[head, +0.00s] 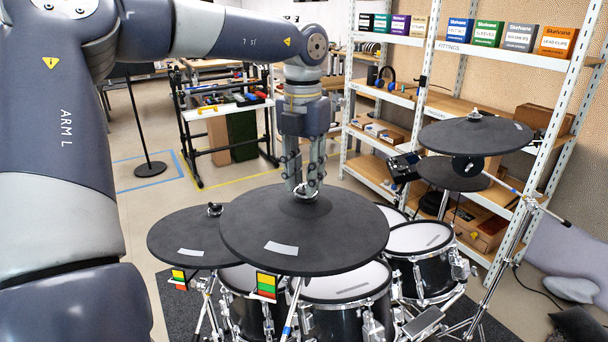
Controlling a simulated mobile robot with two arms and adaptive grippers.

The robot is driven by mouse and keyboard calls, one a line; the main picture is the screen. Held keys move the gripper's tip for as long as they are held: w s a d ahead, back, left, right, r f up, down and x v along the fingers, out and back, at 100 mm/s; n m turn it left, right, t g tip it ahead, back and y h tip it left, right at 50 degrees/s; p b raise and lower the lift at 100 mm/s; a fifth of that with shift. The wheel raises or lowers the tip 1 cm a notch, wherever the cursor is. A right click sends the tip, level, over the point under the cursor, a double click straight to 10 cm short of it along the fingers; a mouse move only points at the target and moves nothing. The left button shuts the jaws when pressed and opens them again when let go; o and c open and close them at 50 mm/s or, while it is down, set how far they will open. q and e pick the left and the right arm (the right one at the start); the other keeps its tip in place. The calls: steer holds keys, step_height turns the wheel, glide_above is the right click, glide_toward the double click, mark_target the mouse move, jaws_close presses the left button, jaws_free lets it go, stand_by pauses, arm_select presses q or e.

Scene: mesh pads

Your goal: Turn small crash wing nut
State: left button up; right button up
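A wide black cymbal pad (260,215) with a white label sits in the middle of the drum kit. A small metal wing nut (305,191) shows at its top centre. My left gripper (304,187) points straight down over this pad, with its fingertips at the wing nut. A gap shows between the fingers, but I cannot tell whether they touch the nut. Which pad is the small crash is not marked. My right gripper is out of view.
Two more black pads (476,136) are stacked on a stand at the right. Mesh drums (345,283) stand below the cymbals. A white shelf rack (435,58) with boxes is behind. A tool bench (225,106) stands back left, with open floor near it.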

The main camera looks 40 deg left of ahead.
mark_target(304, 181)
arm_select(q)
steer(key=shift+r, duration=0.2)
step_height(304, 181, up, 12)
steer(key=shift+a+f, duration=0.15)
stand_by(0.9)
